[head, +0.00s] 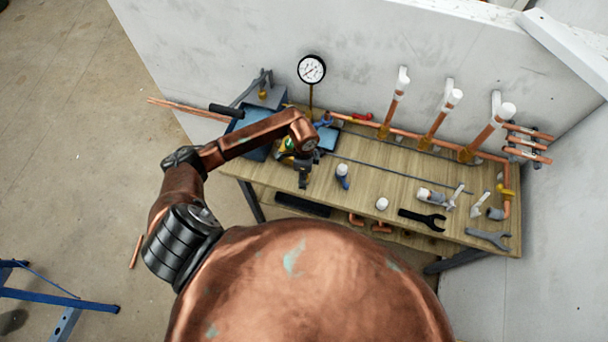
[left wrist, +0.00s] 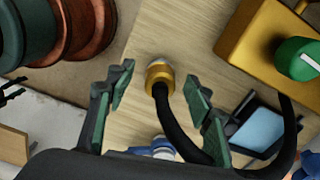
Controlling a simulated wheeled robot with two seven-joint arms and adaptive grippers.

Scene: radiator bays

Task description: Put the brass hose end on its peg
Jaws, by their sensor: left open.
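The brass hose end (left wrist: 159,76) shows in the left wrist view as a gold collar with a pale metal tip. A black hose (left wrist: 180,125) runs from it down to the right. My left gripper (left wrist: 162,88) is open, with its green-padded fingers on either side of the hose end and a gap visible at each side. In the head view my left gripper (head: 304,180) is over the left part of the workbench, and the hose end cannot be made out there. I cannot pick out the peg with certainty. My right gripper is not in view.
A gold box with a green knob (left wrist: 273,48) stands close to the left gripper. A blue and white item (head: 342,174) stands right of it on the workbench (head: 385,190). A pressure gauge (head: 311,69) rises behind.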

